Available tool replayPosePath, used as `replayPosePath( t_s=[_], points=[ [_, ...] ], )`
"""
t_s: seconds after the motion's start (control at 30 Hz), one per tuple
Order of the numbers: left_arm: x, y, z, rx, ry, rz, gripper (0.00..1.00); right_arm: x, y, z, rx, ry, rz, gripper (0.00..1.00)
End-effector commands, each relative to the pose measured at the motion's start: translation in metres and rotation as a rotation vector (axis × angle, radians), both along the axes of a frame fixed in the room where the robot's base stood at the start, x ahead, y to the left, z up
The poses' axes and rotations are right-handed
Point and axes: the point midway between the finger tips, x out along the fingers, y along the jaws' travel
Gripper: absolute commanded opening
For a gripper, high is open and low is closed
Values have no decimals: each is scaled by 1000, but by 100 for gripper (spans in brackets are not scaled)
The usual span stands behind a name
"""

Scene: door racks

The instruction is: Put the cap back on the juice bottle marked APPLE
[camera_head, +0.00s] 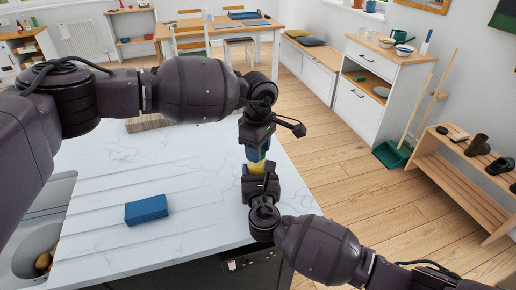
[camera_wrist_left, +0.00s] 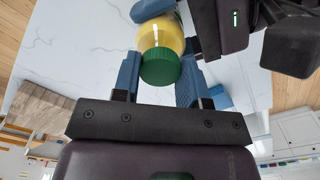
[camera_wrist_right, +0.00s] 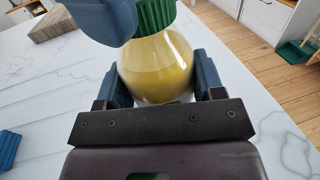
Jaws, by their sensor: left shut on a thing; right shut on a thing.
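A bottle of yellow juice (camera_wrist_right: 156,66) is held upright above the worktop by my right gripper (camera_head: 258,174), whose blue fingers clasp its sides in the right wrist view. A ribbed green cap (camera_wrist_left: 160,67) sits at the top of the bottle, in line with it. My left gripper (camera_head: 257,150) comes from above and is shut on the cap, one blue finger on each side in the left wrist view. Cap and bottle appear to meet; I cannot tell whether the cap is screwed down. No APPLE marking is legible. In the head view the bottle (camera_head: 257,168) is mostly hidden by the grippers.
A blue block (camera_head: 147,209) lies on the white marble worktop (camera_head: 110,170). A wooden board (camera_head: 148,123) lies at its far edge, partly behind my left arm. A sink (camera_head: 38,235) is at the left. The worktop around the block is clear.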

Motion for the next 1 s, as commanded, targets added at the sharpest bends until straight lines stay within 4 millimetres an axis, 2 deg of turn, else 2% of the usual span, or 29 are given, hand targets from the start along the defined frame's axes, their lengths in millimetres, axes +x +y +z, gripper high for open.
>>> replayPosePath(
  t_s=[0.17, 0.33, 0.37, 0.53, 0.83, 1.0],
  points=[
    [0, 0, 0, 0, 0, -209, 11, 0, 0, 0, 0, 0, -1, 0],
    [0, 0, 0, 0, 0, -224, 11, 0, 0, 0, 0, 0, -1, 0],
    [0, 0, 0, 0, 0, -224, 42, 0, 0, 0, 0, 0, -1, 0],
    [0, 0, 0, 0, 0, -222, 68, 0, 0, 0, -1, 0, 0, 0],
    [0, 0, 1, 0, 0, -221, 69, 0, 0, 0, -1, 0, 0, 0],
    [0, 0, 15, -1, -3, -221, 69, 0, 0, 0, -1, 0, 0, 0]
  ],
)
